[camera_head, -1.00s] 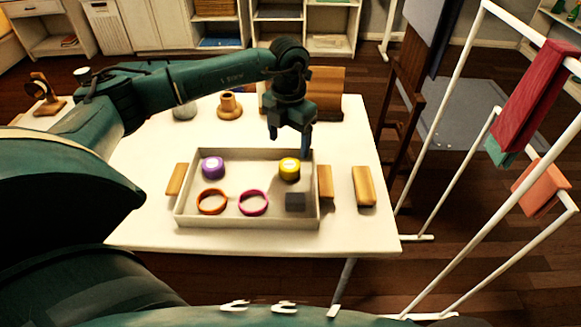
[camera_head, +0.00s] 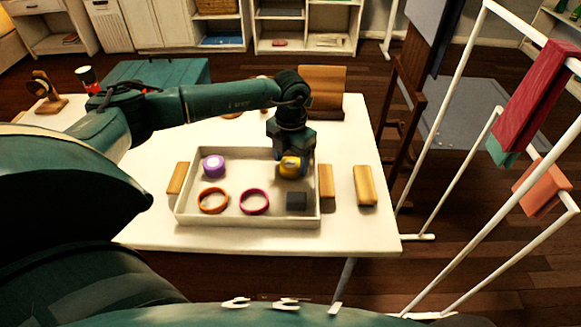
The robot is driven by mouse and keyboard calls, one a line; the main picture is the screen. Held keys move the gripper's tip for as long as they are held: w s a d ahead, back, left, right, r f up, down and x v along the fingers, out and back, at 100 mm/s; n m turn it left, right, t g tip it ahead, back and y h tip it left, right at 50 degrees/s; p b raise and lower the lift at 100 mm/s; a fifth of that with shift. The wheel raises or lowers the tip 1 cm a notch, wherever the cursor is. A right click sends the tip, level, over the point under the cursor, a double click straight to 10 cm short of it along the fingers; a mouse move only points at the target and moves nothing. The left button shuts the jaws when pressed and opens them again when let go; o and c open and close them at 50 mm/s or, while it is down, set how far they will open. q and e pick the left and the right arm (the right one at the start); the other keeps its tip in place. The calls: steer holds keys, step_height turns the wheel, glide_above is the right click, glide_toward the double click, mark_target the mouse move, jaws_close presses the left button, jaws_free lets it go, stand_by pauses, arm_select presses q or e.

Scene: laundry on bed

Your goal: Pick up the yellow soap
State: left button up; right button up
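The yellow soap (camera_head: 288,168) is a small round piece in the back right part of a shallow light tray (camera_head: 248,223) on the white table. My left gripper (camera_head: 292,166) has come down from above and sits right at the soap, with a dark finger along the soap's right side. The gripper hides part of the soap's top and back. I cannot tell whether the fingers are closed on it. My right gripper is not in view.
Wooden blocks (camera_head: 365,186) lie beside the tray. A white rack (camera_head: 440,210) stands to the right.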

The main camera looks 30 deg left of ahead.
arm_select(q)
steer(key=c, duration=0.8)
